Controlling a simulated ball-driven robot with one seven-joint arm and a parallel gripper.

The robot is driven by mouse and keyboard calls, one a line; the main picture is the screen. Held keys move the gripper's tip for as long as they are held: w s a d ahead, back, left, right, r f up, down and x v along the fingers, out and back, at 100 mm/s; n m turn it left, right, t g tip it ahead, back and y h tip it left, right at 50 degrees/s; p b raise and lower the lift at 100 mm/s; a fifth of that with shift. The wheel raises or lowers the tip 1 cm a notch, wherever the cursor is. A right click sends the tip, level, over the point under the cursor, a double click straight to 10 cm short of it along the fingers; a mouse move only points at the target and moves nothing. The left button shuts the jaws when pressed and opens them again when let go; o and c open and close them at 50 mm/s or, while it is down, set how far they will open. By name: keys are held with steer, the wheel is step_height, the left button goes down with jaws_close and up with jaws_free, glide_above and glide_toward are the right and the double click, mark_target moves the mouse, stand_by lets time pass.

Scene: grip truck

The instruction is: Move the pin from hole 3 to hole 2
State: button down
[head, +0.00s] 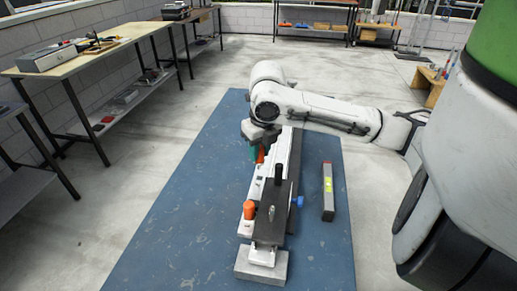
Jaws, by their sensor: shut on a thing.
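My gripper (256,150) points down at the far left side of a long light-grey fixture (291,155) on a blue surface. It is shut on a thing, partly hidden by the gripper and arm. An orange-red piece (260,155) shows at the fingertips, beside a green part; I cannot tell whether this piece is the pin. A dark plate on the fixture bears an upright black post (278,172) and a small metal pin-like post (271,212). An orange knob (249,210) stands left of the plate, a blue knob (299,201) right. No hole numbers are readable.
A grey bar with a yellow label (328,190) lies right of the fixture. A grey block (261,268) lies at its near end. The blue surface (185,215) is clear to the left. Workbenches (90,55) stand at the left wall.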

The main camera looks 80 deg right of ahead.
mark_target(260, 166)
steer(key=shift+f+b, duration=2.25)
steer(key=shift+f, duration=0.8)
steer(key=c, duration=0.8)
jaws_free()
steer(key=r, duration=0.3)
steer(key=s+r, duration=0.1)
steer(key=r, duration=0.3)
steer(key=a+r+p, duration=0.1)
steer(key=r, duration=0.2)
steer(key=shift+s+r, duration=0.2)
steer(key=shift+r, duration=0.15)
